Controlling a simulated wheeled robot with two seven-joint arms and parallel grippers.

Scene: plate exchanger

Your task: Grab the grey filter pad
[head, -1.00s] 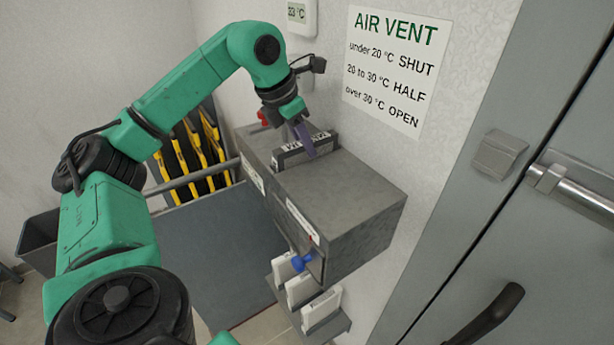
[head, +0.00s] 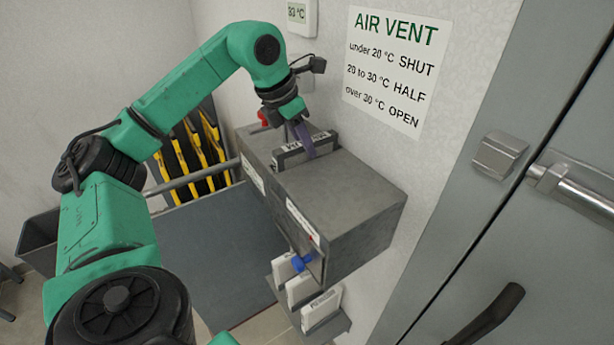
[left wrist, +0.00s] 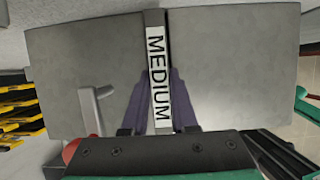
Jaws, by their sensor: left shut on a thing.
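A dark grey filter pad (head: 292,154) with a white label stands upright in the slot on top of the grey box (head: 355,205). In the left wrist view the pad (left wrist: 154,26) runs across the box top and its label reads MEDIUM. My left gripper (head: 308,150) reaches down from above with its purple fingers on either side of the pad. It is shut on the pad, as the left wrist view (left wrist: 160,105) also shows. The pad's lower part is hidden inside the box. My right gripper is not in view.
A red knob (head: 263,119) is behind the box. A wall display (head: 296,14) reads 33 °C. A door handle (head: 580,190) is at right.

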